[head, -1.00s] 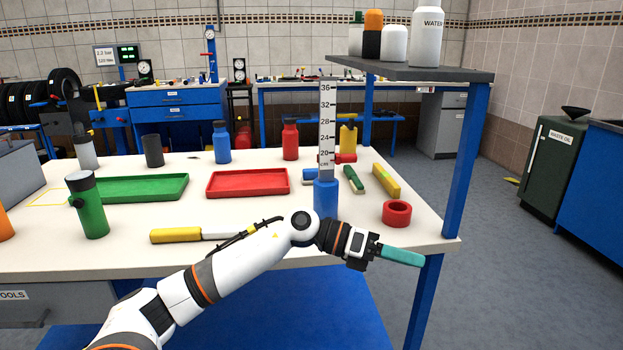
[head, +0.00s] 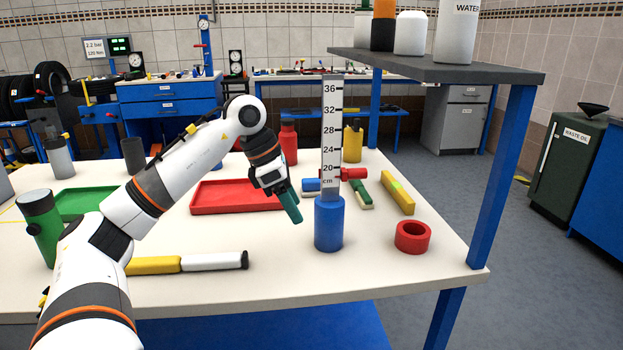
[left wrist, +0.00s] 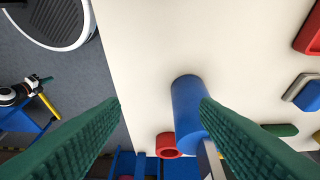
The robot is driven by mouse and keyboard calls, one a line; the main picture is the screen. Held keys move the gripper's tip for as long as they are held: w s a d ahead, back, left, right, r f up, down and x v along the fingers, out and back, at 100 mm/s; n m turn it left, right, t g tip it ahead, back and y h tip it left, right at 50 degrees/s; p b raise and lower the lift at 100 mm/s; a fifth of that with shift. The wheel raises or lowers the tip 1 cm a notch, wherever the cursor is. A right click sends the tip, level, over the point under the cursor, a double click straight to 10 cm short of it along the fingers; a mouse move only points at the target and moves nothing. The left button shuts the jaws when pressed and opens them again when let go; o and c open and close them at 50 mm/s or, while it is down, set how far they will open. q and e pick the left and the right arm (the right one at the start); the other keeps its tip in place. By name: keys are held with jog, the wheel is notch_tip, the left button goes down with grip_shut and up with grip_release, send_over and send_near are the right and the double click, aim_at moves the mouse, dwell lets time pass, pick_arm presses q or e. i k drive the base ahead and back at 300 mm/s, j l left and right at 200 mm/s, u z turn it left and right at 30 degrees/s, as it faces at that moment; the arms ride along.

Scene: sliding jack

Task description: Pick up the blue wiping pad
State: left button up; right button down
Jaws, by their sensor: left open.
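The blue wiping pad (head: 310,184), blue with a pale underside, lies on the table behind the blue bottle, partly hidden by the upright ruler. In the left wrist view the blue pad (left wrist: 308,95) shows at the right edge, cut off by the frame. My left gripper (head: 292,208) points downward above the table, to the left of the blue bottle and nearer to me than the pad. Its green fingers (left wrist: 160,100) are spread and empty in the wrist view, and the pad is outside them.
The blue bottle (head: 328,225) with the tall ruler (head: 332,130) stands right of my left gripper. A red tray (head: 220,198) lies left. A green block (head: 360,192), yellow bar (head: 398,193) and red ring (head: 413,238) lie right. A dark shelf (head: 440,68) overhangs the back right.

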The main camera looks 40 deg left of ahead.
aim_at(310, 188)
jog(key=i+j, duration=0.35)
jog(key=j, duration=0.2)
jog(key=i+j, duration=0.35)
jog(key=j, duration=0.15)
